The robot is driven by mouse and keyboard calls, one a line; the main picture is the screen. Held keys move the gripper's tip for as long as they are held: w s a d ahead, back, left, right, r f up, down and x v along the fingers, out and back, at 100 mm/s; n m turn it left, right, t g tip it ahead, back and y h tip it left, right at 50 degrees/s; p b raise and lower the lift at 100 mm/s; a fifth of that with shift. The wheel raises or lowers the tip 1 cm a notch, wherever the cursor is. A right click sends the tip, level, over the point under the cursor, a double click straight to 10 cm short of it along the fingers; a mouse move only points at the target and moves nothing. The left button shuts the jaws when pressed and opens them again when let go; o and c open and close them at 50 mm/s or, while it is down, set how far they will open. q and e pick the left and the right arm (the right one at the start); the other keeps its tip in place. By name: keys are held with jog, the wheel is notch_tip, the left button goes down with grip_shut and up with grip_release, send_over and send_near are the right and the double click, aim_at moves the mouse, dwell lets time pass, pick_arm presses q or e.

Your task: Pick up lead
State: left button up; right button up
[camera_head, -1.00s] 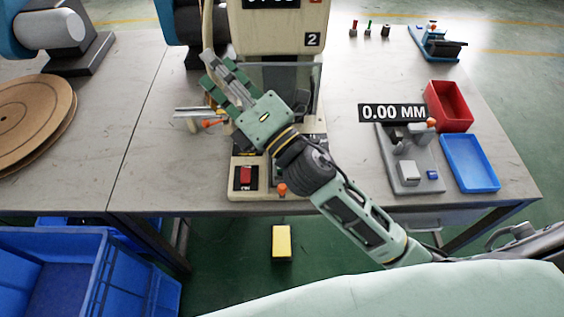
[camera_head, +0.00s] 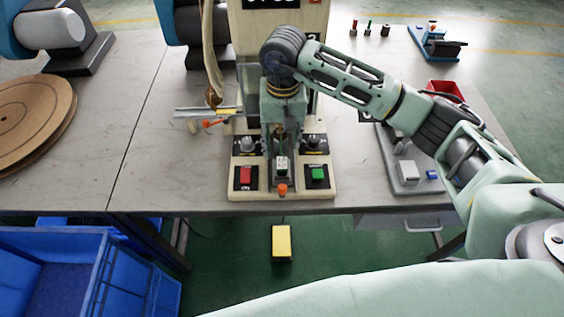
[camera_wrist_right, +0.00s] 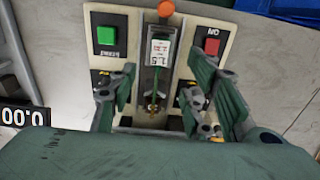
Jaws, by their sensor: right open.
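My right gripper (camera_head: 282,140) points down over the front of the press in the head view. In the right wrist view my right gripper (camera_wrist_right: 161,84) is open, with its two green fingers apart on either side of a grey slotted holder (camera_wrist_right: 150,85). A thin dark green strand with a coppery end, probably the lead (camera_wrist_right: 153,97), shows in the slot between the fingers, not touching them as far as I can see. A white label marked 1.5 (camera_wrist_right: 160,50) sits above it. In the head view my gripper hides most of the holder. My left gripper is not in view.
The press base has a red button (camera_head: 246,175), a green button (camera_head: 318,174) and an orange knob (camera_head: 282,189). A metal rail (camera_head: 190,112) juts out left. A gauge stand (camera_head: 407,172) and a red tray (camera_head: 445,89) stand right. The table left of the press is mostly clear.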

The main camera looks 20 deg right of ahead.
aim_at(282, 163)
jog(key=shift+d+f, duration=0.25)
jog(key=shift+f, duration=0.1)
jog(key=f+p, duration=0.1)
jog(key=f, duration=0.1)
jog(key=f+p, duration=0.1)
jog(key=f, duration=0.1)
jog(key=s+f+p, duration=0.1)
jog(key=f, duration=0.1)
jog(key=shift+a, duration=0.35)
jog(key=shift+w+f, duration=0.1)
jog(key=shift+f, duration=0.3)
grip_shut()
